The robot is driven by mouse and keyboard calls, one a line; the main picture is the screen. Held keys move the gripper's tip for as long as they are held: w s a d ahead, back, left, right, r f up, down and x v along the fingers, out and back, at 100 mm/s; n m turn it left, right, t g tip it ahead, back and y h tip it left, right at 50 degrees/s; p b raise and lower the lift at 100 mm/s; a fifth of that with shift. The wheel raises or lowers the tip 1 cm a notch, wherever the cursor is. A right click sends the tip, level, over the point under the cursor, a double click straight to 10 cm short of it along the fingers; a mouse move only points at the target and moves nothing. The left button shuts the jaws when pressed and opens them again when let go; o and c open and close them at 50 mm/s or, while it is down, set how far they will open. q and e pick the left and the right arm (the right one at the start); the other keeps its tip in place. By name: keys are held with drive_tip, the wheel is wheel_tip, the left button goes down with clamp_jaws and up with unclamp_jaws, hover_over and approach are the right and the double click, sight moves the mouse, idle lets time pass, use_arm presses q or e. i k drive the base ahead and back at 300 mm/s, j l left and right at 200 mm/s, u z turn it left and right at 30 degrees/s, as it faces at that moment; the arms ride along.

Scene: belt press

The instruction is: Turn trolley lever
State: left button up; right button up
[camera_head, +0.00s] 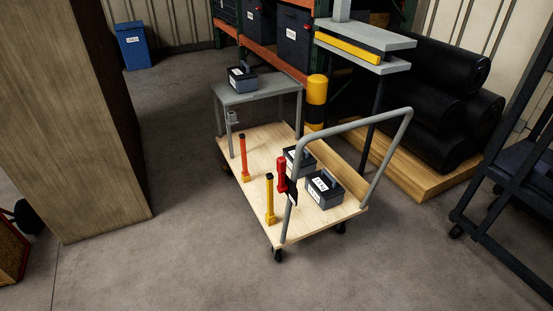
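A trolley with a pale wooden deck (236,150) and a grey tube push handle (350,127) stands in the middle of the floor. An upright orange-red lever (243,156) with a dark top is on its left edge. An upright yellow lever (269,197) with a dark top stands nearer on the same edge. A short red part (281,174) shows beside the handle's near post, with a dark piece next to it. I cannot tell which of these is the lever named in the task. Neither of my grippers is in view.
Dark toolboxes (325,188) sit on the deck, another (242,77) on a grey shelf. A tall wooden block (60,110) stands left, a yellow-black post (316,98) behind. Black rolls (440,100) lie on a pallet at right, near a dark cart (515,185). The front floor is clear.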

sight(282, 188)
drive_tip(key=z, duration=0.7)
drive_tip(key=i+j+z, duration=0.15)
drive_tip(key=j+z, duration=1)
drive_tip(key=i+j, duration=0.05)
drive_tip(key=j, duration=0.05)
